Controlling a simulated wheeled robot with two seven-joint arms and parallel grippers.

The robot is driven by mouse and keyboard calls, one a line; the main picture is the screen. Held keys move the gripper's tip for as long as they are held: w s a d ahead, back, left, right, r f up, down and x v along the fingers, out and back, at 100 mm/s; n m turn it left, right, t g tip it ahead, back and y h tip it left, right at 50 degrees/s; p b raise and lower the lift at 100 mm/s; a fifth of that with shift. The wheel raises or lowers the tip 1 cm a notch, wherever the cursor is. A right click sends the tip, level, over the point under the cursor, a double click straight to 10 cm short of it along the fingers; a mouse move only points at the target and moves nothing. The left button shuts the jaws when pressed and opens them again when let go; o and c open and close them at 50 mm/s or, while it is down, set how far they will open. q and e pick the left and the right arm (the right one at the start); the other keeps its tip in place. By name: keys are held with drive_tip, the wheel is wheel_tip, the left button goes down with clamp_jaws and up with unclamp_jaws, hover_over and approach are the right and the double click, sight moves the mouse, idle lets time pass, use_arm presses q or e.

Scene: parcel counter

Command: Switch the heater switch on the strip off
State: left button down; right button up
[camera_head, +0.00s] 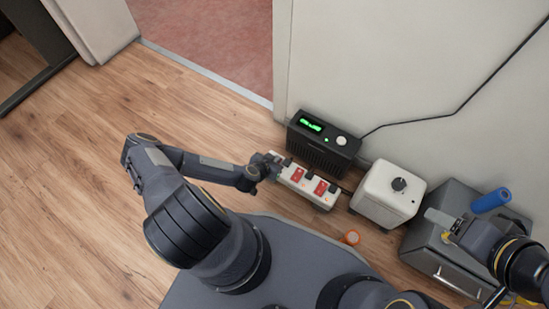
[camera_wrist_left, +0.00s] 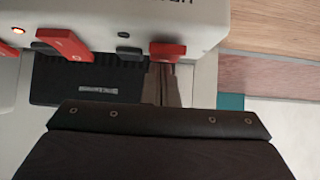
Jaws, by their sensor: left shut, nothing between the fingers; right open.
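A white power strip (camera_head: 308,190) with red rocker switches lies on the floor beside a black box. My left gripper (camera_head: 274,165) is shut and empty at the strip's left end. In the left wrist view my dark shut fingers (camera_wrist_left: 160,118) fill the lower part, just below the strip. A red rocker (camera_wrist_left: 168,50) there sits near a partly cut-off label that seems to end in "TER". Another red rocker (camera_wrist_left: 66,46) is to its left, with a lit red lamp (camera_wrist_left: 18,31) further left. Contact is unclear. My right gripper (camera_head: 440,220) is open at the right.
A black box (camera_head: 318,150) with a green display stands behind the strip. A white box with a dial (camera_head: 388,195) is to its right, then a grey cabinet (camera_head: 440,260) with a blue roll (camera_head: 490,200). Floor at left is clear.

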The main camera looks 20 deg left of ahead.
use_arm(q)
drive_tip(key=shift+w, duration=0.1)
drive_tip(key=shift+w+d+r, duration=0.1)
drive_tip(key=shift+w+r, duration=0.05)
drive_tip(key=shift+w, duration=0.55)
use_arm(e)
drive_tip(key=shift+r, duration=0.1)
use_arm(q)
drive_tip(key=shift+r, duration=0.1)
use_arm(e)
drive_tip(key=shift+r, duration=0.1)
